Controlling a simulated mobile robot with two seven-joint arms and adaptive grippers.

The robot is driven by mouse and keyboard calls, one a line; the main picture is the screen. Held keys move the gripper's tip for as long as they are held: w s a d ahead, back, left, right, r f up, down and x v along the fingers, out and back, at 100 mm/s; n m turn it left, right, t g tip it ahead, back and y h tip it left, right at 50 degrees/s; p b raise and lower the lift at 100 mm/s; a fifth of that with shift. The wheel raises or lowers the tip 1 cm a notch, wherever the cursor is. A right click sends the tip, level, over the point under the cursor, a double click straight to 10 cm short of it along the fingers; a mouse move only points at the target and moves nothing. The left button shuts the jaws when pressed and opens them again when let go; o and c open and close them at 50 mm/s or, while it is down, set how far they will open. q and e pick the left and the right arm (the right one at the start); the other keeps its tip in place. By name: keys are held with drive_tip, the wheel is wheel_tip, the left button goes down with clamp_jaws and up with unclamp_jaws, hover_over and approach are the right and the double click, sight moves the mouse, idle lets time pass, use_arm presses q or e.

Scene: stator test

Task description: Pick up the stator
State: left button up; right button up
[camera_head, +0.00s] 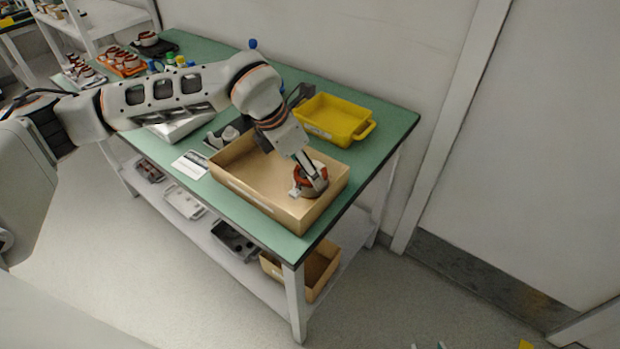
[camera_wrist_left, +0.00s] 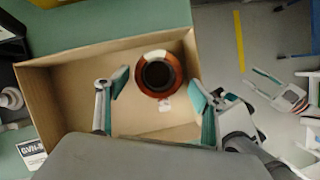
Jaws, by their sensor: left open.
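The stator (camera_wrist_left: 158,74) is a copper-brown ring with a dark round hole and a pale patch on its rim. It lies inside an open cardboard box (camera_head: 240,189) on the green table. In the head view the stator (camera_head: 298,180) shows partly behind my gripper, near the box's right end. My left gripper (camera_head: 309,187) reaches down into the box over it. In the left wrist view my left gripper (camera_wrist_left: 155,97) is open, with one teal-padded finger to each side of the stator and a gap visible beside it.
The box walls (camera_wrist_left: 60,95) stand around the gripper. A yellow bin (camera_head: 335,121) stands behind the box on the green table (camera_head: 397,118). A white card (camera_head: 190,164) lies left of the box.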

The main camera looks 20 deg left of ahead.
use_arm(q)
drive_tip(key=x, duration=0.4)
drive_tip(key=shift+a+f, duration=0.1)
drive_tip(key=shift+f, duration=0.1)
drive_tip(key=c, duration=1.7)
drive_tip(key=shift+r, duration=0.15)
